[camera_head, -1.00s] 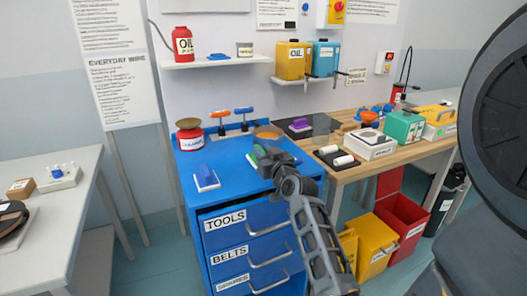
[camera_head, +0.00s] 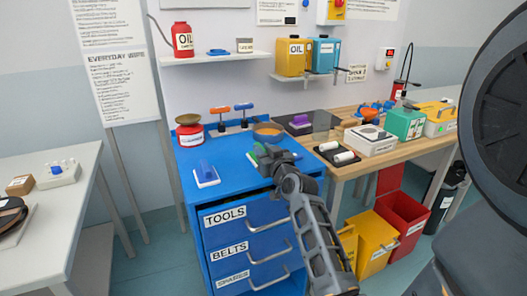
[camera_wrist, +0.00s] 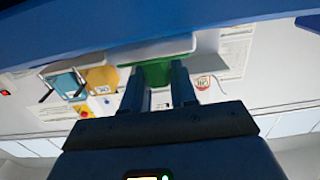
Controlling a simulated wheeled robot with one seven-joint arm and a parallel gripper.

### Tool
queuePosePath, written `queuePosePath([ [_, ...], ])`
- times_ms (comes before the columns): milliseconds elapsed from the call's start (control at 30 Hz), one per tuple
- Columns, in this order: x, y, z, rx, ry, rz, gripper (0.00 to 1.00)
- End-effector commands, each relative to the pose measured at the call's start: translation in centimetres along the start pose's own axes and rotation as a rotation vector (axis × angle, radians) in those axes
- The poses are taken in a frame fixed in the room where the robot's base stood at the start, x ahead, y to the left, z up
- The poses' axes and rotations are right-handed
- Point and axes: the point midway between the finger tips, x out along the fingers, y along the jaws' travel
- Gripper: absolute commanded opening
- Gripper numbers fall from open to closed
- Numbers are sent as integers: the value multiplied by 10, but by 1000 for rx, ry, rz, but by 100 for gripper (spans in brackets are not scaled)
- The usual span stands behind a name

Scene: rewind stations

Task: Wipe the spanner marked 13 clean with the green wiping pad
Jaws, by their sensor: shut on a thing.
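My gripper (camera_head: 262,156) is over the blue cabinet's top, near its right side, in the head view. In the wrist view my gripper (camera_wrist: 158,78) is shut on the green handle of the wiping pad (camera_wrist: 157,71). The pad's pale flat base (camera_wrist: 150,51) lies beyond the fingertips, close to a blue surface. In the head view the arm hides most of the pad, and only a bit of green (camera_head: 258,149) shows. I cannot make out the spanner marked 13 in either view.
A wooden bench (camera_head: 345,172) with several objects adjoins on the right. The cabinet's front middle is clear.

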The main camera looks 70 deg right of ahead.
Motion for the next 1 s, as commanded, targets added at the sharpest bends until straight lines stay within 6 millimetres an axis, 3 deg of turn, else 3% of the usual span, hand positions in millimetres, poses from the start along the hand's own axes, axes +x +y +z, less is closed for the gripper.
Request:
queuePosePath([
  [533, -1, 0, 7, 0, 0, 1, 0],
  [1000, -21, 0, 7, 0, -1, 0, 0],
])
